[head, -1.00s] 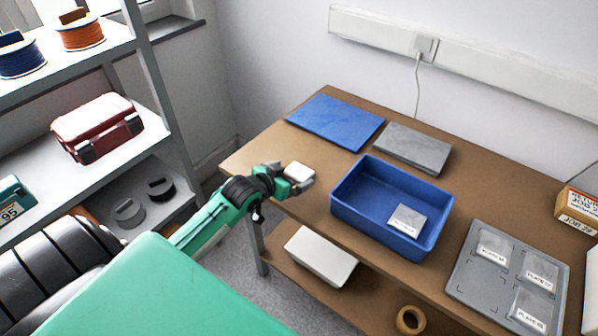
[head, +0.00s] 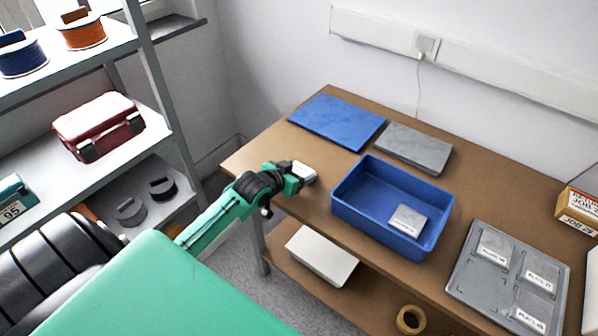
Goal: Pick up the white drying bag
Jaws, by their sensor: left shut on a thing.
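The white drying bag (head: 305,172) is a small white block-like packet at the left end of the brown table. My left gripper (head: 297,175) is shut on it, its dark fingers covering the bag's left part. I cannot tell whether the bag touches the tabletop or is just above it. My right gripper is not in view.
A blue bin (head: 345,203) holding a labelled grey plate (head: 408,220) stands just right of the gripper. A blue mat (head: 337,122) and a grey slab (head: 413,149) lie behind. A grey tray (head: 470,278) of labelled pieces sits at right. Shelves (head: 165,120) stand at left.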

